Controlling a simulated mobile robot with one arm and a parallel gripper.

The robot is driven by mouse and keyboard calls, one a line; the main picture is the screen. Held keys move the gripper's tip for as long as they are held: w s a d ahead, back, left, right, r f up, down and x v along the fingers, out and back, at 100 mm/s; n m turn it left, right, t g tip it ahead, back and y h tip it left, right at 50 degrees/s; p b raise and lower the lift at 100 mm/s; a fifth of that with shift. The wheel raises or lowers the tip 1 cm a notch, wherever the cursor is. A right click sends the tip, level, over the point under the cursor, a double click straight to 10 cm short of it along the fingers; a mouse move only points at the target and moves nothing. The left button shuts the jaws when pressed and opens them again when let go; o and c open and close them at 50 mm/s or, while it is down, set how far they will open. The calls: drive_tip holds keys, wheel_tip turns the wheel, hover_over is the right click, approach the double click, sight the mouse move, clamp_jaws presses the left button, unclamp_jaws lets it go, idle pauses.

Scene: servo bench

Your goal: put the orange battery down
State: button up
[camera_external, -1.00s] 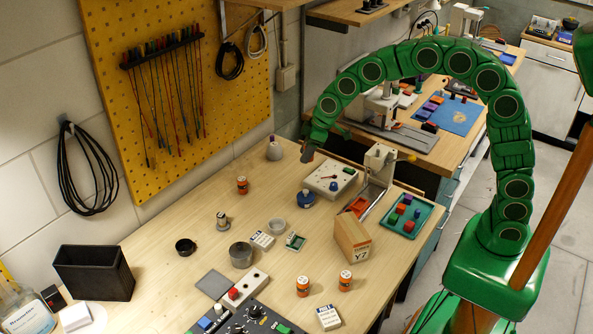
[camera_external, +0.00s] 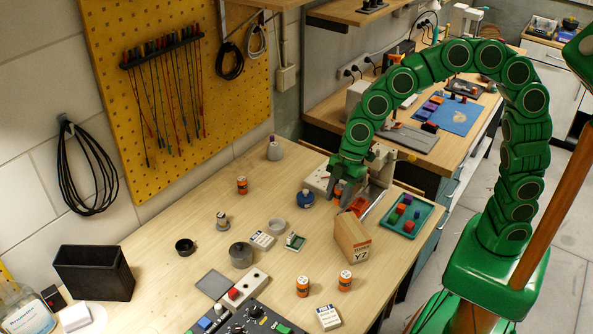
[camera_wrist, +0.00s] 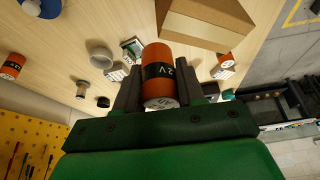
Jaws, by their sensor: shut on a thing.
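My gripper (camera_external: 344,198) is shut on an orange battery (camera_wrist: 157,62) with a black band. The wrist view shows the battery between my two fingers (camera_wrist: 156,82). In the external view my gripper is low over the bench, just behind the cardboard box marked Y7 (camera_external: 352,238) and in front of the white device (camera_external: 316,178). The battery is mostly hidden there by my fingers. I cannot tell whether it touches anything below. The cardboard box also shows close ahead of the battery in the wrist view (camera_wrist: 205,22).
Similar orange cylinders stand on the bench (camera_external: 242,186), two of them near the front (camera_external: 302,287) (camera_external: 345,281). A teal tray (camera_external: 408,232) with blocks lies right of the box. A blue knobbed part (camera_external: 305,199) stands left of my gripper. Bare wood lies at the bench's middle left.

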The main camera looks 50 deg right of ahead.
drive_tip(key=s+a+n, duration=0.1)
drive_tip(key=s, duration=0.2)
drive_tip(key=s+a+n+g, duration=0.1)
drive_tip(key=s+n, duration=0.1)
drive_tip(key=s, duration=0.2)
drive_tip(key=s+a+n+g, duration=0.1)
drive_tip(key=s+n, duration=0.1)
drive_tip(key=s, duration=0.1)
drive_tip(key=shift+s+a+r, duration=0.1)
drive_tip(key=shift+s+a, duration=0.3)
drive_tip(key=w+a+f, duration=0.4)
drive_tip(key=w+a, duration=0.2)
hover_over(310, 268)
drive_tip(key=d, duration=0.2)
wheel_tip(310, 268, down, 5)
drive_tip(key=shift+a+f, duration=0.1)
drive_tip(key=shift+a, duration=0.05)
drive_tip(key=shift+w+a+f, duration=0.1)
drive_tip(key=shift+w+f, duration=0.05)
drive_tip(key=shift+f, duration=0.1)
drive_tip(key=shift+w+f+h, duration=0.1)
drive_tip(key=shift+f+h, duration=0.2)
drive_tip(key=shift+f, duration=1.35)
drive_tip(key=shift+f, duration=0.1)
drive_tip(key=o, duration=1.1)
drive_tip(key=shift+n, duration=0.3)
